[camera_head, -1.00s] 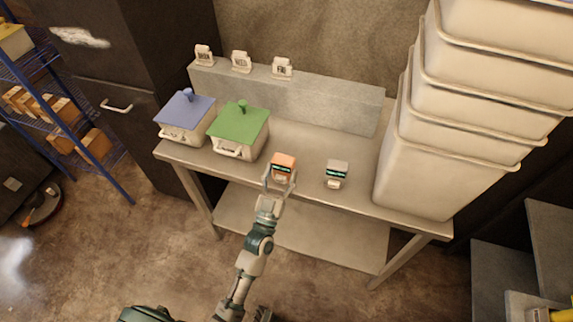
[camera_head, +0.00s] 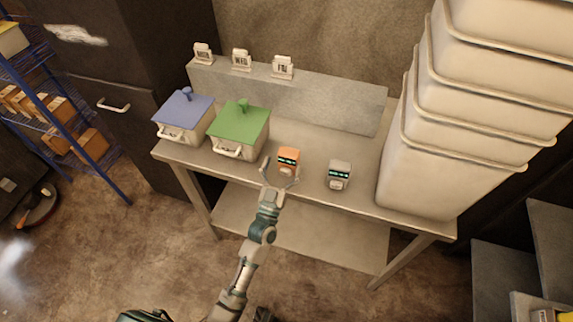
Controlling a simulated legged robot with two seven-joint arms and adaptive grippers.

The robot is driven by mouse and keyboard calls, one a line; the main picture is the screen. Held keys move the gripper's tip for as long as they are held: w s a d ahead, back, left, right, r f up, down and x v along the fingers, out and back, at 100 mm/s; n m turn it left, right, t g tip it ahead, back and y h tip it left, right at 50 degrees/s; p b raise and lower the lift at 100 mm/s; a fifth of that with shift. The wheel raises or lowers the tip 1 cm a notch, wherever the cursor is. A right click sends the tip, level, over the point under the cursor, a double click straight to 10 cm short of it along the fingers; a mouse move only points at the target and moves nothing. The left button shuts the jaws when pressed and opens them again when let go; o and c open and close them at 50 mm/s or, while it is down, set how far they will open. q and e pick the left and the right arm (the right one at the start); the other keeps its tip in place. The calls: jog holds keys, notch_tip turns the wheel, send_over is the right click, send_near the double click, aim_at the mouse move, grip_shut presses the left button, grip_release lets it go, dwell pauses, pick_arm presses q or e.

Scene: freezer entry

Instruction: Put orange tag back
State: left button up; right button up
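The orange tag (camera_head: 288,157), a small block with an orange top and a dark display with green marks, stands upright on the metal table, right of the green-lidded box. My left gripper (camera_head: 281,173) is open just in front of it, its fingers spread with the tag beyond them. I cannot tell whether a finger touches the tag. A similar grey tag (camera_head: 340,173) stands on the table to the right. My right gripper is not clearly seen.
A blue-lidded box (camera_head: 184,115) and a green-lidded box (camera_head: 239,128) stand on the left of the table (camera_head: 360,205). A grey ledge (camera_head: 300,97) behind carries three white day signs (camera_head: 242,60). Stacked white bins (camera_head: 440,165) fill the right end.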

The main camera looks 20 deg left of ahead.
pick_arm(q)
jog(key=shift+a, duration=0.45)
jog(key=shift+s+d, duration=0.15)
jog(key=v, duration=1.1)
jog(key=shift+s, duration=0.35)
pick_arm(e)
jog(key=shift+a+r, duration=0.25)
